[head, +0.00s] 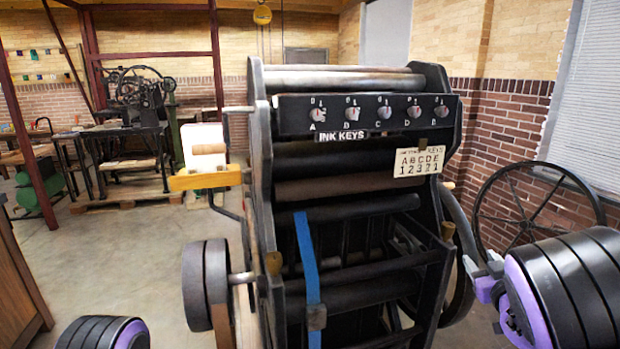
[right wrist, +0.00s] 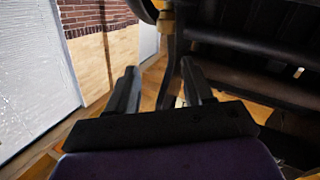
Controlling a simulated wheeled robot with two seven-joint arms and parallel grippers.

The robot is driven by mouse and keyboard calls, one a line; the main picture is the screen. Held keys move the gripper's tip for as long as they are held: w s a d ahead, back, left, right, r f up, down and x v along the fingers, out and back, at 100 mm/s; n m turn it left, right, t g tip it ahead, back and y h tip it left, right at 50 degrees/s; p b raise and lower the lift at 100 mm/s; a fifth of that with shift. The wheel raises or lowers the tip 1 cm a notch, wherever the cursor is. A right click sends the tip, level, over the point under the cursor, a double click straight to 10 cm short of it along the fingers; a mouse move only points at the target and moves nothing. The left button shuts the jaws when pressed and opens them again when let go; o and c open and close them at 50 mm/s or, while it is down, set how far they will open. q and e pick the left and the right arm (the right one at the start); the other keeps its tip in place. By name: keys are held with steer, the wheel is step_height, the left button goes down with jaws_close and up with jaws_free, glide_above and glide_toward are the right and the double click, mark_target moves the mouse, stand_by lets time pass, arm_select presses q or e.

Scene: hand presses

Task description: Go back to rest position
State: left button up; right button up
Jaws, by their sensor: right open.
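The black hand press (head: 360,180) stands in the middle of the head view. Its ink key panel (head: 365,113) has several knobs in a row labelled from A. My right gripper (head: 478,268) is at the right of the press, near its lower right side, and seems apart from it. In the right wrist view its two dark fingers (right wrist: 160,85) are spread, with nothing between them. Of my left arm only a black and purple link shows at the bottom left; its gripper is out of the picture.
A large spoked wheel (head: 535,210) is at the right by the brick wall. Another machine (head: 140,100) stands at the back left. A wooden cabinet (head: 18,285) is at the left edge. The floor (head: 120,250) between is clear.

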steer(key=s+a+f+m+g+h, duration=0.1)
steer(key=s+f+m+g, duration=0.1)
steer(key=s+f, duration=0.5)
steer(key=s+a+f+m+g+h, duration=0.1)
steer(key=s+f+m+g, duration=0.15)
steer(key=f, duration=0.75)
steer(key=s+a+f+m+g, duration=0.1)
steer(key=s+a+f+g, duration=0.2)
steer(key=s+f, duration=0.3)
steer(key=s+a+f+m+g, duration=0.1)
steer(key=s+f, duration=0.6)
steer(key=s, duration=0.9)
steer(key=s+a+f+m+g, duration=0.2)
steer(key=s+a+f+g, duration=0.2)
steer(key=s, duration=0.7)
step_height(320, 180, down, 3)
steer(key=shift+s+a+r+g+y, duration=0.2)
steer(key=shift+a+g+y, duration=0.1)
steer(key=shift+g, duration=0.35)
